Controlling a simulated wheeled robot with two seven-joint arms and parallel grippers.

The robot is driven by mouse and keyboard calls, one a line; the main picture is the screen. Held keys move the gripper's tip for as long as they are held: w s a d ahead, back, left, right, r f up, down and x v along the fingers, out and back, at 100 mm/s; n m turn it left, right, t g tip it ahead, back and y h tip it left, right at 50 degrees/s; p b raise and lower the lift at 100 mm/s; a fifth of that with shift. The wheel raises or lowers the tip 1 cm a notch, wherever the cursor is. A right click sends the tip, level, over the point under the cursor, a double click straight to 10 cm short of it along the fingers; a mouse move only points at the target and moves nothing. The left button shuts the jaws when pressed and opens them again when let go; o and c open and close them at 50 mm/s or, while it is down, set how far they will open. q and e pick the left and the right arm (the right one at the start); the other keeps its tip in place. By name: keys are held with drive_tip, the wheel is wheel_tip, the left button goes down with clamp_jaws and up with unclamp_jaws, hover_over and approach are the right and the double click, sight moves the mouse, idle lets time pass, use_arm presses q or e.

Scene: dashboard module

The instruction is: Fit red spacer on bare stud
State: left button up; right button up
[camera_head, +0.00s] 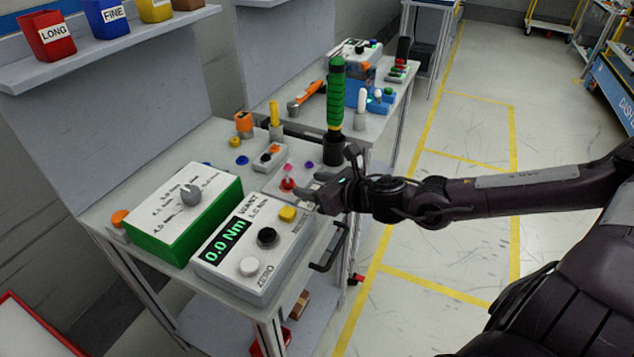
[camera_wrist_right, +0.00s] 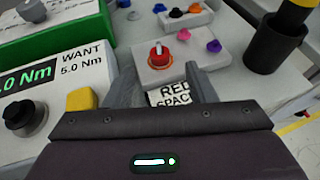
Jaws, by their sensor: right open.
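In the right wrist view a round red piece (camera_wrist_right: 158,55) with a white pointer-like mark sits on a low grey block. In the head view a small red piece (camera_head: 287,184) shows just left of my right gripper (camera_head: 312,194). My right gripper is open, and its fingers (camera_wrist_right: 162,82) also show in the wrist view, spread with no piece held. A white label (camera_wrist_right: 171,96) partly reading "RED SPAC" shows between the fingers, cut off by the gripper body. I cannot make out a bare stud. My left gripper is not in view.
A torque box (camera_head: 258,250) reading 0.0 Nm and a green box with a dial (camera_head: 185,215) stand at the left. A green-handled tool (camera_head: 336,95) stands upright in a black holder beyond my gripper. Magenta and purple pieces (camera_wrist_right: 214,46) lie near the red one.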

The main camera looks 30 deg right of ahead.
drive_tip(key=shift+s+d+r, duration=0.1)
drive_tip(key=shift+s+r, duration=0.1)
drive_tip(key=shift+s, duration=0.3)
idle(0.4)
